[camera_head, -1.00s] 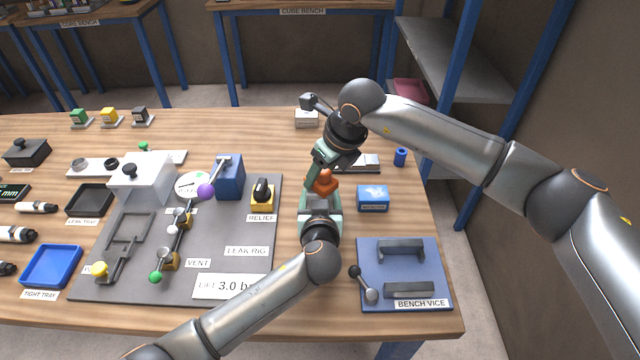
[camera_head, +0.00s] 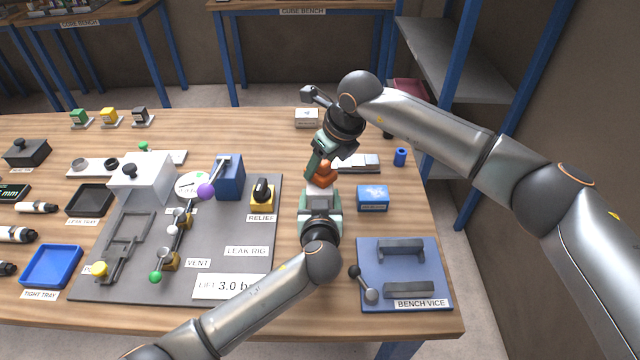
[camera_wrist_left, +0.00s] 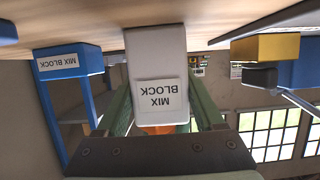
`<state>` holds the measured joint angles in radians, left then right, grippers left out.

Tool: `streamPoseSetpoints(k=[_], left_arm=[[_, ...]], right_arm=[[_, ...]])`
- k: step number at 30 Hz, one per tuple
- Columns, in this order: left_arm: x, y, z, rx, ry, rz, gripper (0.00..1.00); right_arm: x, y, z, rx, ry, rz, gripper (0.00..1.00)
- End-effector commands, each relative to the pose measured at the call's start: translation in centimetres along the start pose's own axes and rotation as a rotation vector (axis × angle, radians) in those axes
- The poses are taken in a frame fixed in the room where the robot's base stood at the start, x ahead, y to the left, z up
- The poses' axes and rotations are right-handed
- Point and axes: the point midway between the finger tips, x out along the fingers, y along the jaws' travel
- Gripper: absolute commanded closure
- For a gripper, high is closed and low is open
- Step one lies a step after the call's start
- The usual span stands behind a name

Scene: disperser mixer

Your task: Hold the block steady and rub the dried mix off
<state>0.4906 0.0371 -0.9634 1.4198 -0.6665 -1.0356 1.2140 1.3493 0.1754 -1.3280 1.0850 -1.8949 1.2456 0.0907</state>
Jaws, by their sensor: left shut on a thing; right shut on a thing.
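My left gripper (camera_head: 320,208) is shut on the white mix block (camera_head: 320,191), which sticks out beyond its fingers over the table. In the left wrist view, the block (camera_wrist_left: 157,55) stands between the green fingers, its "MIX BLOCK" label upside down. My right gripper (camera_head: 322,162) comes from above, shut on an orange piece (camera_head: 327,172). The orange piece is at the block's far end; I cannot tell whether they touch. A little orange shows beneath the block in the left wrist view. I cannot make out dried mix on the visible faces.
A blue box (camera_head: 373,199) stands just right of the block. The bench vice (camera_head: 399,270) is at the front right, the leak rig plate (camera_head: 230,225) to the left. A blue cylinder (camera_head: 400,157) stands near the right edge.

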Motion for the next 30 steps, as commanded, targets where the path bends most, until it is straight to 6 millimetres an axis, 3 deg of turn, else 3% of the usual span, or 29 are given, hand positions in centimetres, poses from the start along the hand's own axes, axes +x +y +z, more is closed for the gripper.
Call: streamPoseSetpoints(k=[22, 30], left_arm=[[0.0, 0.0, -0.1, 0.0, 0.001, 0.0, 0.84], [0.0, 0.0, -0.1, 0.0, 0.002, 0.0, 0.84]], right_arm=[[-0.9, 2.9, -2.9, -0.001, 0.008, 0.002, 1.0], [-1.0, 3.2, -3.2, 0.001, 0.009, 0.002, 1.0]])
